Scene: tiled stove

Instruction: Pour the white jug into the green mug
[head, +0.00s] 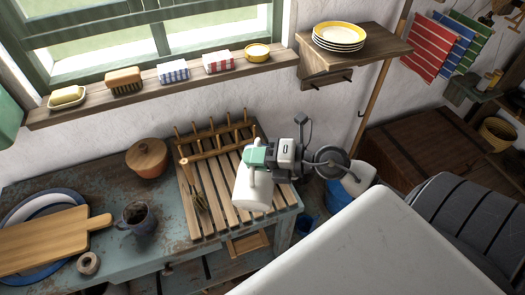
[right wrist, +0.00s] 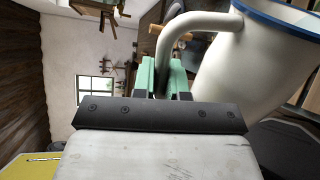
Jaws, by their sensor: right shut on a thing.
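The white jug (head: 252,190) is above the slatted rack in the head view. My right gripper (head: 259,156) has green fingers and is shut on the jug's handle. In the right wrist view, the fingers (right wrist: 168,78) close around the handle, and the white jug (right wrist: 235,62) with its blue rim fills the upper right. I cannot see inside the jug. A dark blue-grey mug (head: 138,219) stands on the worktop to the left of the rack, apart from the jug. I see no clearly green mug. My left gripper is not in view.
The slatted wooden rack (head: 217,222) with upright pegs covers the worktop's right part. A round lidded wooden pot (head: 147,157) stands behind the mug. A wooden board (head: 45,240) lies over blue-rimmed plates at left. A small ring-shaped object (head: 88,263) lies in front.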

